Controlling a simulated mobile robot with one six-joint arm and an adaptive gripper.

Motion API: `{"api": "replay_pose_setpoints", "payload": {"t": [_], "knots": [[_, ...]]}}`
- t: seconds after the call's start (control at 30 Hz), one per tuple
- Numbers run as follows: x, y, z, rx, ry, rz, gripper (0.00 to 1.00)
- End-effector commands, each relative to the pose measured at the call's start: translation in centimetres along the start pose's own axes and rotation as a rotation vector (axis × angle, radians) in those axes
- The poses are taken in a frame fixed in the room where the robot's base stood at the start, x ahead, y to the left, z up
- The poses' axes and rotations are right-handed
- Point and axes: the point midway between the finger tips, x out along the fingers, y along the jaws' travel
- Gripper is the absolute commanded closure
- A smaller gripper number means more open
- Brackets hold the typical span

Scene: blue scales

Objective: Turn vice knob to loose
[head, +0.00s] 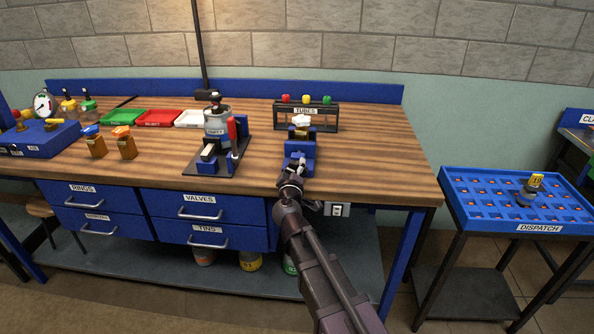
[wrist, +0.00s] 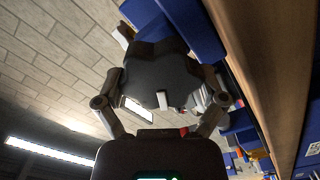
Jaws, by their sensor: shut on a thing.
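The blue vice (head: 300,150) stands at the front edge of the wooden bench, right of the middle, in the head view. Its blue body also shows at the top of the wrist view (wrist: 190,25). The dark grey lobed vice knob (wrist: 160,70) fills the space between my fingers in the wrist view. My gripper (head: 291,183) is at the front of the vice, and in the wrist view (wrist: 163,85) its two fingers are shut on the knob from both sides. In the head view my gripper hides the knob.
A black stand (head: 216,160) with a grey can is left of the vice. The tubes rack (head: 306,118) stands behind it. Drawers (head: 205,207) lie below the bench top at left. A blue dispatch tray (head: 470,192) stands apart at right.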

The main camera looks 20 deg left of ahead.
Motion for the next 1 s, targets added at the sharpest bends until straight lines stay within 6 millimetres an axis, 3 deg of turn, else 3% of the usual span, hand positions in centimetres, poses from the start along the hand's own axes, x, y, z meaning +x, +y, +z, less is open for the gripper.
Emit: {"api": "replay_pose_setpoints", "payload": {"t": [0.07, 0.1, 0.13, 0.67, 1.0], "knots": [[0.2, 0.1, 0.0, -0.004, -0.001, 0.002, 0.58], [0.2, 0.1, 0.0, -0.004, -0.001, 0.002, 0.04], [0.2, 0.1, 0.0, -0.004, -0.001, 0.002, 0.00], [-0.4, 0.0, 0.0, 0.000, 0.001, 0.000, 0.00], [-4.2, 0.1, 0.1, 0.000, 0.001, 0.000, 0.00]]}}
